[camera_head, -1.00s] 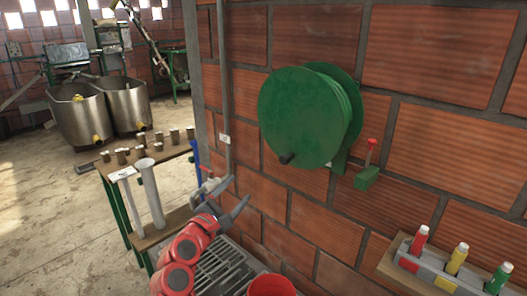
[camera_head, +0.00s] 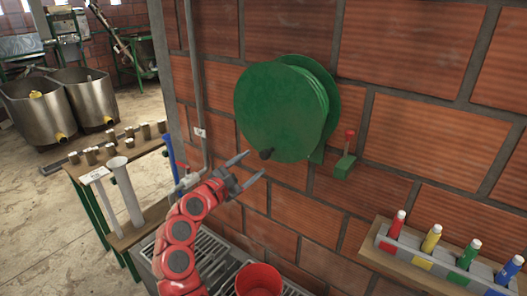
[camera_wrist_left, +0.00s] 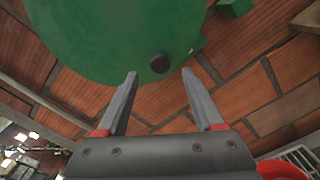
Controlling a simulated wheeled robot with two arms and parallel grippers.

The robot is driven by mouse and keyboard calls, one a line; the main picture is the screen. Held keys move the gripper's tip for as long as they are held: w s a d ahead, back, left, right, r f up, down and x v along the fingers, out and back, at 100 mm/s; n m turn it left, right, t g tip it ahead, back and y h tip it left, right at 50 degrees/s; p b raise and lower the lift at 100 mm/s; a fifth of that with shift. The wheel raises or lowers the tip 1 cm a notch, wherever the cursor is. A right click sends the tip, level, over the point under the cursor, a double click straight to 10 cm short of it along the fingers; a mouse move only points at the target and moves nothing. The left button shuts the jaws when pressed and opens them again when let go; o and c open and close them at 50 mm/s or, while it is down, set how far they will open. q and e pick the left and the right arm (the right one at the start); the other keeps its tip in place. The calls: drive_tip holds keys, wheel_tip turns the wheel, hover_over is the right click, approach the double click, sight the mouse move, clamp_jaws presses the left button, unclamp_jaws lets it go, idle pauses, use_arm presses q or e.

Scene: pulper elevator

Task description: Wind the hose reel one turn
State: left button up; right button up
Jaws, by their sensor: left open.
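The green hose reel (camera_head: 280,112) is mounted on the brick wall. Its dark crank knob (camera_head: 266,153) sticks out at the lower part of the disc. In the left wrist view the reel (camera_wrist_left: 110,35) fills the top, and the knob (camera_wrist_left: 160,63) shows ahead of the fingertips, between their lines. My left gripper (camera_head: 256,163) is open and empty, just below and in front of the knob; its fingers (camera_wrist_left: 157,75) do not enclose the knob in the wrist view. My right gripper is not in view.
A green bracket with a red lever (camera_head: 346,155) is right of the reel. A shelf (camera_head: 415,262) holds several coloured bottles at lower right. A red bucket (camera_head: 259,281) stands below. A table (camera_head: 120,165) with tubes and small blocks is at left, beside a grey wall pipe (camera_head: 193,90).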

sight(263, 157)
use_arm(q)
drive_tip(key=p+x, duration=0.1)
drive_tip(key=x, duration=0.5)
drive_tip(key=shift+w+d, duration=0.15)
clamp_jaws()
drive_tip(key=shift+f, duration=0.1)
idle(1.2)
